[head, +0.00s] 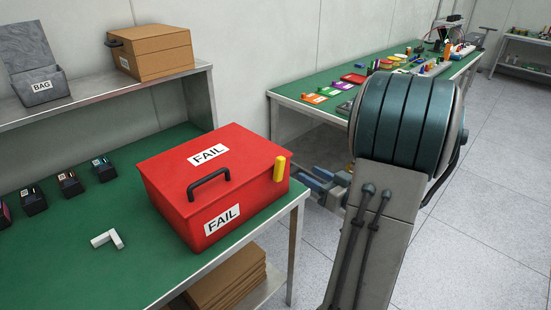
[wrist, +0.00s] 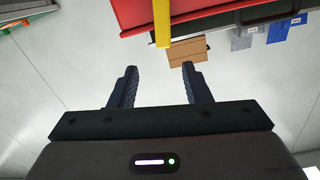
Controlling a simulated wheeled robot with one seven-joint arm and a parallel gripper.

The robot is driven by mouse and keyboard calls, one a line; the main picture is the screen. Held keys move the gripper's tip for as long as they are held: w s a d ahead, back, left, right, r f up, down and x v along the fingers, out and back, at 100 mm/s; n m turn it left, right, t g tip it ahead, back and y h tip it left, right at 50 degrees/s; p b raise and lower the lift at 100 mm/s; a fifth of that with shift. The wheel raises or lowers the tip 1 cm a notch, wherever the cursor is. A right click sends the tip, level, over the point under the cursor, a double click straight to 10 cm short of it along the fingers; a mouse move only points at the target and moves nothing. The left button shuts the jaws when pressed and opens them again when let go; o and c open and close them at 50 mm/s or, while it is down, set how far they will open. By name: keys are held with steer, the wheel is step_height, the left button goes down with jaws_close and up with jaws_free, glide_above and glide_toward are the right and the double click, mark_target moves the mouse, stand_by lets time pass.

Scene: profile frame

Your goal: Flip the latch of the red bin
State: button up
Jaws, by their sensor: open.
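The red bin (head: 262,206) stands shut on the green table near its right edge, with FAIL labels and a black handle on its lid. Its yellow latch (head: 279,169) stands upright on the side facing my arm. My gripper (head: 308,181) is just right of the latch, partly hidden behind my arm. In the wrist view my gripper (wrist: 158,70) is open and empty. The yellow latch (wrist: 162,24) shows beyond the fingertips, roughly midway between them, with the red bin (wrist: 215,12) behind it. The fingers look apart from the latch.
A white L-shaped piece (head: 106,239) and several small dark boxes (head: 70,183) lie left of the bin. A cluttered second table (head: 285,92) stands behind right.

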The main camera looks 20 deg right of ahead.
mark_target(283, 161)
steer(key=x, duration=0.4)
steer(key=p+x, duration=0.1)
steer(key=x, duration=0.8)
steer(key=shift+w+a+r, duration=0.1)
steer(key=shift+a+r, duration=0.05)
steer(key=shift+a, duration=0.2)
jaws_close()
